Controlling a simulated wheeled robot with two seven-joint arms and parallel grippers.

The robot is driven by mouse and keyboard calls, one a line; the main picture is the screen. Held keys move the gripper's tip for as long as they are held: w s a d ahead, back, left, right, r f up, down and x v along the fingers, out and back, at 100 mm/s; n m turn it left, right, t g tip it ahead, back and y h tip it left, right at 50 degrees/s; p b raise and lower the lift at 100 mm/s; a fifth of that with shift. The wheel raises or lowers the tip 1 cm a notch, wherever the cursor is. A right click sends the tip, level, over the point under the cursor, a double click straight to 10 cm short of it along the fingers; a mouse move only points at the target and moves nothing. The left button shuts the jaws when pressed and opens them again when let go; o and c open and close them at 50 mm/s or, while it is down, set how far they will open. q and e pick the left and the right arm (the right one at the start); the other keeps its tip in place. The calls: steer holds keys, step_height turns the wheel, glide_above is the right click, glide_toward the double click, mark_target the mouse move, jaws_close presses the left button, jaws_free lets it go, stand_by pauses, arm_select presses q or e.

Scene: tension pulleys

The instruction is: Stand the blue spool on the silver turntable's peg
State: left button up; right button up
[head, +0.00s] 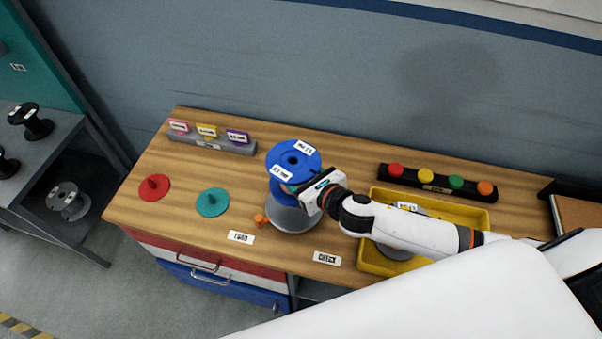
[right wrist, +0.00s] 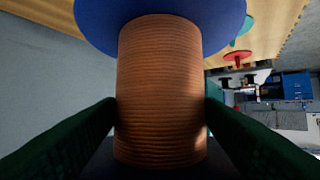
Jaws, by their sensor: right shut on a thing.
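The blue spool (head: 290,157) is upright, with white labels on its top flange and a hole in the middle. In the right wrist view its copper-coloured winding (right wrist: 160,90) stands between my two dark fingers. My right gripper (head: 318,193) is shut on the spool from the right side. The silver turntable (head: 290,219) shows as a grey disc directly below the spool in the head view. Its peg is hidden by the spool, and I cannot tell whether the spool touches the turntable. My left gripper is not in view.
A red turntable (head: 154,188) and a teal turntable (head: 212,203) stand to the left, with a small orange piece (head: 261,220) near the silver one. A yellow tray (head: 476,213) lies under my right arm. Racks of coloured pieces (head: 215,144) line the back.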

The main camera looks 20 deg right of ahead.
steer(key=shift+f, duration=0.15)
steer(key=shift+f+b, duration=0.85)
steer(key=shift+f, duration=0.4)
stand_by(0.6)
steer(key=shift+f, duration=0.15)
steer(key=shift+f+b, duration=0.65)
steer(key=shift+f, duration=0.75)
stand_by(0.5)
stand_by(0.4)
steer(key=shift+f+b, duration=0.75)
steer(key=shift+f, duration=0.75)
